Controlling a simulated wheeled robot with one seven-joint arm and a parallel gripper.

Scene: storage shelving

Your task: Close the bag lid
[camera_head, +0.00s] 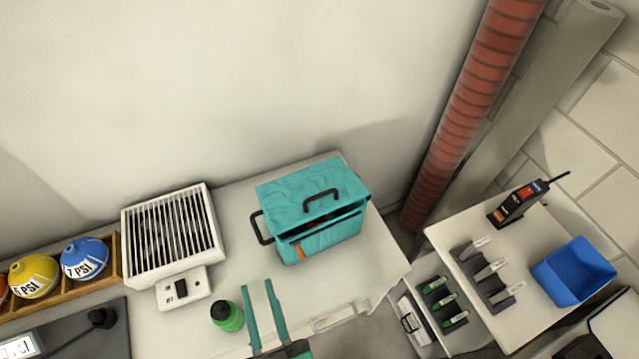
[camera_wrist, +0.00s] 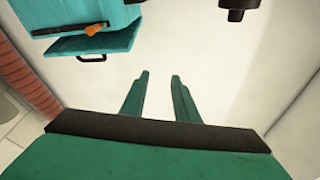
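A teal bag (camera_head: 325,242) with black handles stands on the white table. Its lid (camera_head: 290,197) lies over the top, with a black handle on it. A dark gap shows between the lid's front edge and the bag's body, so the lid stands partly open. An orange tab hangs on the bag's front. In the wrist view the bag (camera_wrist: 75,62) is at the upper left, cut by the frame edge. My gripper (camera_head: 257,285) is in front and left of the bag, apart from it. Its two teal fingers (camera_wrist: 160,75) are spread, with nothing between them.
A green bottle (camera_head: 229,318) with a black cap stands just left of my gripper. A white heater (camera_head: 174,285) is farther left. The tabletop (camera_head: 365,270) right of the bag is clear. A red pipe (camera_head: 470,100) rises behind right. A blue bin (camera_head: 573,272) sits on the right table.

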